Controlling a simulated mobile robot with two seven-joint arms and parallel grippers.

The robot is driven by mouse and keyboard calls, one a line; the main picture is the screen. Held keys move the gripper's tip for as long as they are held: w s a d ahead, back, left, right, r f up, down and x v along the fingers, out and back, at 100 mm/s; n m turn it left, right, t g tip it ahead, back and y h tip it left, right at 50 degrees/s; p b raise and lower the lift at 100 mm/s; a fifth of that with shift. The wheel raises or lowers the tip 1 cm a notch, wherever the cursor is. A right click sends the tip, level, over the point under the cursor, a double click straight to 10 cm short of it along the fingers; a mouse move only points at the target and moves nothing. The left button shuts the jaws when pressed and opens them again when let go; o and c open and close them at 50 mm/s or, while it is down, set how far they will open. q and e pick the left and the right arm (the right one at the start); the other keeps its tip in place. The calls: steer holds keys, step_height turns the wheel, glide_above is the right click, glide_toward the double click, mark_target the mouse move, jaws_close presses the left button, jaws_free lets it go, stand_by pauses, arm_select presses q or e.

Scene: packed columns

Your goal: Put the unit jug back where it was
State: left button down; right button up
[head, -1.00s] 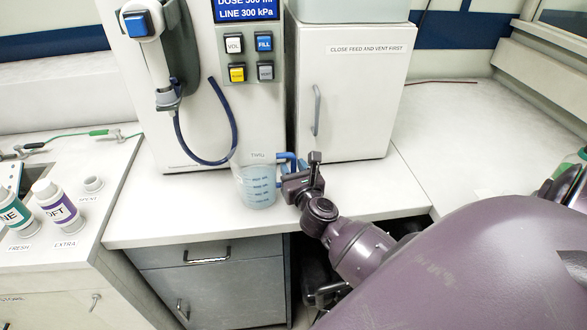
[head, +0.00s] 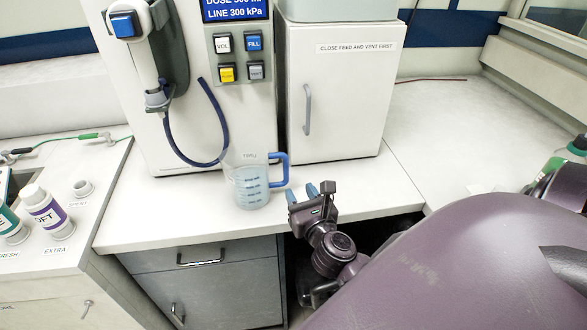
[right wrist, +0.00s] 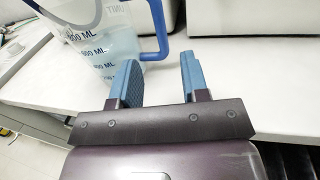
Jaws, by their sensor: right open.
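The unit jug (head: 247,187) is a clear measuring jug with dark volume marks, pale blue liquid and a blue handle. It stands upright on the white counter in front of the dosing machine, its handle to the right. In the right wrist view the jug (right wrist: 98,45) is at the upper left. My right gripper (head: 320,188) is open and empty, just right of the jug and apart from the handle. Its two blue fingers (right wrist: 158,80) are spread in the right wrist view, with counter between them. My left gripper is not in view.
The dosing machine (head: 190,125) with a blue hose (head: 185,157) stands behind the jug. A white cabinet (head: 340,110) stands behind to the right. Labelled bottles (head: 45,212) stand on the left counter. The white counter (head: 400,110) at far right is mostly clear.

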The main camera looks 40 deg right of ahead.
steer(key=s+a+f+n+y, duration=0.3)
steer(key=a+n+y, duration=0.1)
steer(key=n, duration=0.9)
steer(key=s+a+f+n+y, duration=0.2)
steer(key=a+f+n+y, duration=0.15)
steer(key=n, duration=0.95)
steer(key=s+f+n+g+h, duration=0.1)
steer(key=s+f+n+g, duration=0.4)
steer(key=f+n, duration=0.5)
steer(key=shift+s+a+f+n, duration=0.15)
steer(key=shift+s+f+n, duration=0.2)
steer(key=shift+n, duration=2.15)
steer(key=shift+h, duration=0.25)
